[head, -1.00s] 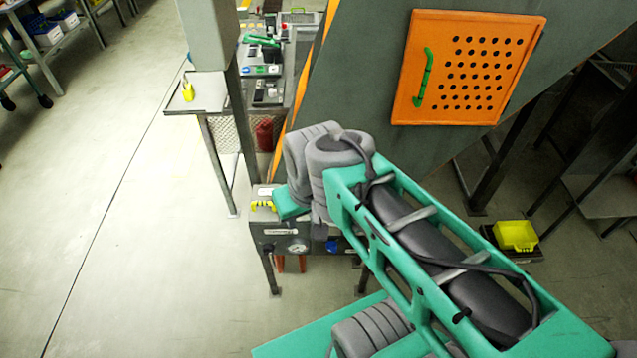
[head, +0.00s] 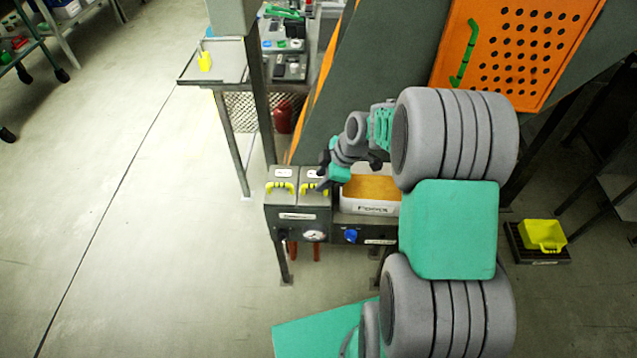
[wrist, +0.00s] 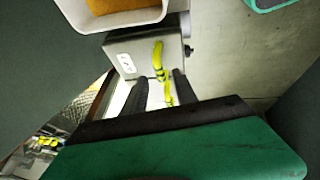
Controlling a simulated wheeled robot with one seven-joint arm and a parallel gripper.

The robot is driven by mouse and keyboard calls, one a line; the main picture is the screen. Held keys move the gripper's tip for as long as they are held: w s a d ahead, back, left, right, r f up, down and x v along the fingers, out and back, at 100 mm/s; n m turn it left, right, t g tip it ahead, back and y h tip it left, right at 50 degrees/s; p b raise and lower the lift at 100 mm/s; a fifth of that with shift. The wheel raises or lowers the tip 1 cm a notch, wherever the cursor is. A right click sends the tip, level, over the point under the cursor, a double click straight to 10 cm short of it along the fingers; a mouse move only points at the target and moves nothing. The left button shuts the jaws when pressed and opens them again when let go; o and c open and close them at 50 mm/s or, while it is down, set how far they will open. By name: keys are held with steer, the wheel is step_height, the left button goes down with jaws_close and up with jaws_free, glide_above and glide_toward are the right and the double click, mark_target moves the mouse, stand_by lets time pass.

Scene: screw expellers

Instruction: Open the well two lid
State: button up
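A grey box (head: 297,217) in the head view has two lids side by side, each with a yellow handle. The left lid's handle (head: 281,187) is clear; the right lid's handle (head: 312,188) is partly behind my gripper (head: 326,176). The lid labels are too small to read, so I cannot tell which is well two. In the wrist view, my gripper (wrist: 161,92) has two dark fingers apart with nothing held. One yellow handle (wrist: 158,60) shows just beyond the fingertips; part of another (wrist: 168,92) shows between the fingers. Both lids look closed.
A white bin (head: 370,207) with orange-brown contents stands right of the box. An orange perforated door (head: 520,50) with a green handle is above. A yellow container (head: 543,235) sits low at right. Floor at left is free.

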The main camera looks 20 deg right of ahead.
steer(key=x, duration=0.2)
steer(key=shift+w+a+f, duration=0.1)
steer(key=shift+a+f, duration=0.05)
steer(key=shift+f, duration=0.15)
steer(key=shift+c, duration=0.5)
jaws_close()
stand_by(0.7)
